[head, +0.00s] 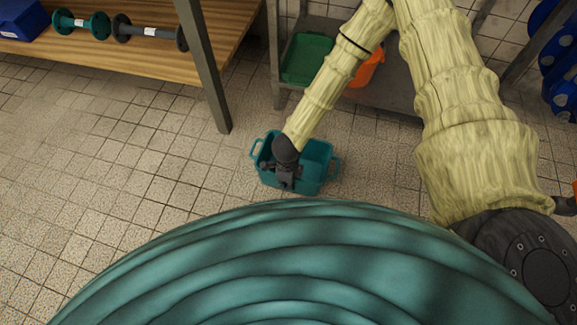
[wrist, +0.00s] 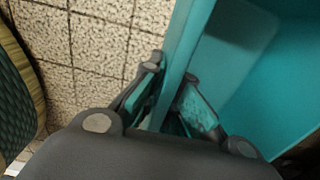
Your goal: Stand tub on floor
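The teal tub (head: 318,165) is upright at the middle of the head view, over the tiled floor in front of a low shelf. Whether its base touches the floor is hard to tell. My gripper (head: 285,182) reaches down at the tub's near wall. In the wrist view, the fingers of my gripper (wrist: 173,72) lie on either side of the tub's wall (wrist: 181,45), one outside and one inside. They look closed on it. The tub's inside is partly hidden by my gripper and looks empty where visible.
A wooden workbench (head: 120,55) with spools (head: 82,22) and a metal leg (head: 205,70) stands at upper left. A grey low shelf (head: 395,97) behind the tub holds a green bin (head: 306,58) and an orange bin (head: 367,69). The tiled floor (head: 100,150) at left is clear.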

